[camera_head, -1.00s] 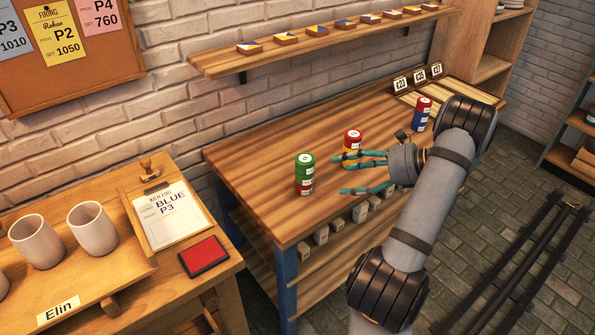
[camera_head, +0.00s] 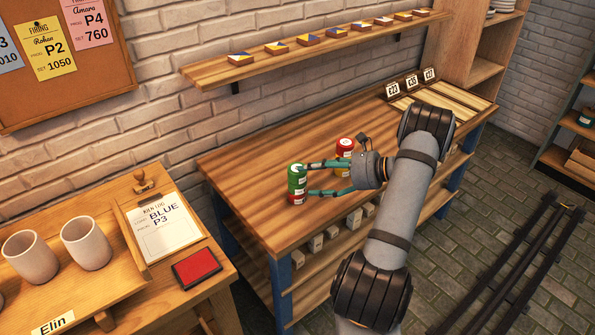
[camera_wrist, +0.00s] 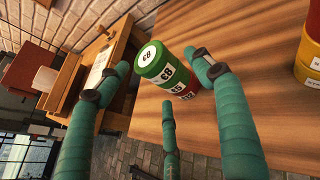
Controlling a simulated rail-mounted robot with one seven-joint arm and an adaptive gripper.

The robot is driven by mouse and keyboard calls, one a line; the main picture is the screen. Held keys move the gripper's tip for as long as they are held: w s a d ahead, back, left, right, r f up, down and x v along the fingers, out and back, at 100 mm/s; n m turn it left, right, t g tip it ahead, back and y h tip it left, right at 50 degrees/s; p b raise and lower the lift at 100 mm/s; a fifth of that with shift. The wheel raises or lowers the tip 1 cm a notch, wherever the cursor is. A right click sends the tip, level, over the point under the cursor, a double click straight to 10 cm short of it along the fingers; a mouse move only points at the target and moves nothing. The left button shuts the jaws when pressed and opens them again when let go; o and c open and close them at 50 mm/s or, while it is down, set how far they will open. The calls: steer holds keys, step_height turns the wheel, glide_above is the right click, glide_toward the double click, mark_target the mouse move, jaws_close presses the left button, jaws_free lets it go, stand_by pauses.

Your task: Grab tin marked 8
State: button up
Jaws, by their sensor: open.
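A green tin (camera_head: 297,175) stands on top of a red tin (camera_head: 297,198) in a stack near the left end of the wooden workbench. In the wrist view the fingertips lie around the stack, with a gap visible at the left; contact cannot be told. A second stack with a red top tin (camera_head: 345,145) stands behind my gripper, partly hidden.
The workbench (camera_head: 240,170) is clear left of the stack. Numbered cards (camera_head: 411,82) stand at its far right end. A wall shelf (camera_head: 310,52) runs above it. A side table with cups (camera_head: 85,244) and a red pad (camera_head: 196,267) is at left.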

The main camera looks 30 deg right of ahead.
steer(key=x, duration=0.2)
steer(key=shift+w+a, duration=0.15)
steer(key=shift+w, duration=0.05)
steer(key=c, duration=0.3)
steer(key=shift+s+f, duration=0.1)
steer(key=c, duration=0.8)
steer(key=shift+c, duration=0.3)
